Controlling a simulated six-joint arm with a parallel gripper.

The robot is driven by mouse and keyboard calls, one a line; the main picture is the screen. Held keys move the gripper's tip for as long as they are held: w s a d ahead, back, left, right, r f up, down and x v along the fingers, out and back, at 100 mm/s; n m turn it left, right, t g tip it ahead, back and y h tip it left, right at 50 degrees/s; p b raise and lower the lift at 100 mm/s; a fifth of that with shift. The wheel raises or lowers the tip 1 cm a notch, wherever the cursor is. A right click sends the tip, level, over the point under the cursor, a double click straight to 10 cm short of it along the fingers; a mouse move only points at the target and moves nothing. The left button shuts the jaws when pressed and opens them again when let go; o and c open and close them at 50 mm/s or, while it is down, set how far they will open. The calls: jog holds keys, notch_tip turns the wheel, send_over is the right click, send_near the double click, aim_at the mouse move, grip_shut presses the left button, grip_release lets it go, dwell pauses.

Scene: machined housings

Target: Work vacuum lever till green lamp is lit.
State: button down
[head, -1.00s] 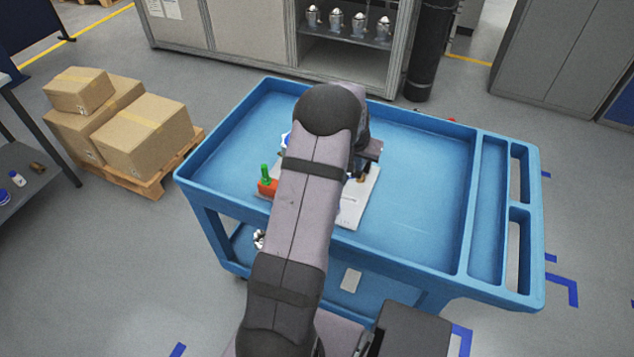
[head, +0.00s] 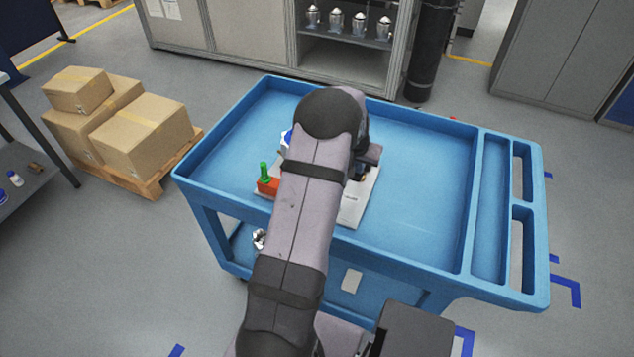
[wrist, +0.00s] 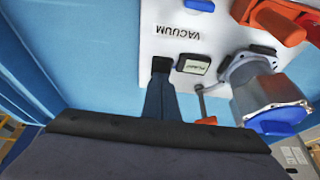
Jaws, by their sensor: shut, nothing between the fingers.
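The white panel lies on the blue cart and shows in the head view (head: 357,208) and, upside down, in the wrist view (wrist: 160,28) with its VACUUM lettering. A thin grey lever (wrist: 202,103) with a red end stands beside a small plate that seems to read PUMP (wrist: 193,65). My gripper (wrist: 160,68) is shut and empty, its fingertips over the panel, left of that plate and apart from the lever. A green upright piece (head: 264,170) stands on a red block (head: 268,187); I cannot tell whether it is the lamp or whether it is lit. My arm hides much of the panel.
A grey cylindrical housing with a blue part (wrist: 270,98) stands close right of the lever. Orange-red parts (wrist: 275,20) stand beyond it. The blue cart tray (head: 425,180) is clear on its right side. Boxes (head: 143,137) stand on a pallet at left.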

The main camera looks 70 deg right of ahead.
jog(key=shift+f+b, duration=1)
jog(key=shift+f, duration=0.5)
jog(key=shift+r, duration=0.2)
jog(key=shift+r+p, duration=1.9)
jog(key=shift+r, duration=0.8)
jog(key=shift+f, duration=0.2)
jog(key=shift+f+b, duration=2.15)
jog(key=shift+f, duration=0.55)
jog(key=shift+r+p, duration=2)
jog(key=shift+r, duration=0.9)
jog(key=shift+f, duration=0.25)
